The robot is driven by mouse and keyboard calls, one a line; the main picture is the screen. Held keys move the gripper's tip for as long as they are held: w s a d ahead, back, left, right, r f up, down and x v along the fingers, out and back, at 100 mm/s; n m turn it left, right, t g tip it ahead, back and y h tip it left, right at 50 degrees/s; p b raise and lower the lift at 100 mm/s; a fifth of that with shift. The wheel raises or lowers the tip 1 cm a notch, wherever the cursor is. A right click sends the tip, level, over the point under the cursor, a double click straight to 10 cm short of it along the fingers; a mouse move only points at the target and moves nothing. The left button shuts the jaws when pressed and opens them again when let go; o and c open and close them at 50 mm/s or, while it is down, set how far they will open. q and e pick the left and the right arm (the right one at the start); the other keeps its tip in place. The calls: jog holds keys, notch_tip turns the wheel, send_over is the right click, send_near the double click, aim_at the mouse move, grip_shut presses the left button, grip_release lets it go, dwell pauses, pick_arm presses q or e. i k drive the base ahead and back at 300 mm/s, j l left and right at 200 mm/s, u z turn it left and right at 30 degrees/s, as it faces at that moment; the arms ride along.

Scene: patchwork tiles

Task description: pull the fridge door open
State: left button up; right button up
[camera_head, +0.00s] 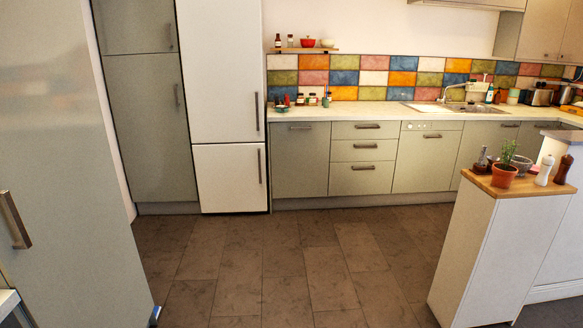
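A tall white fridge (221,80) stands at the back, left of centre. Its upper door has a vertical grey handle (257,111) near the right edge. Its lower white door (225,178) has a similar vertical handle (260,166), also near the right edge. Both doors look shut, flush with the front. Neither of my grippers shows in the head view, so I cannot tell how they stand relative to the handles.
A tall grey-green cabinet (150,125) adjoins the fridge on the left. A large grey-green panel (75,170) with a handle (15,220) fills the near left. Base cabinets (301,160) run right. A white island (490,250) stands right. The tiled floor (290,265) between is clear.

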aim_at(220, 41)
jog(key=i, duration=3.2)
jog(key=i+z, duration=0.1)
jog(key=i, duration=0.55)
jog(key=i+j+z, duration=0.1)
jog(key=i, duration=0.55)
jog(key=i+j, duration=0.15)
jog(key=i, duration=0.5)
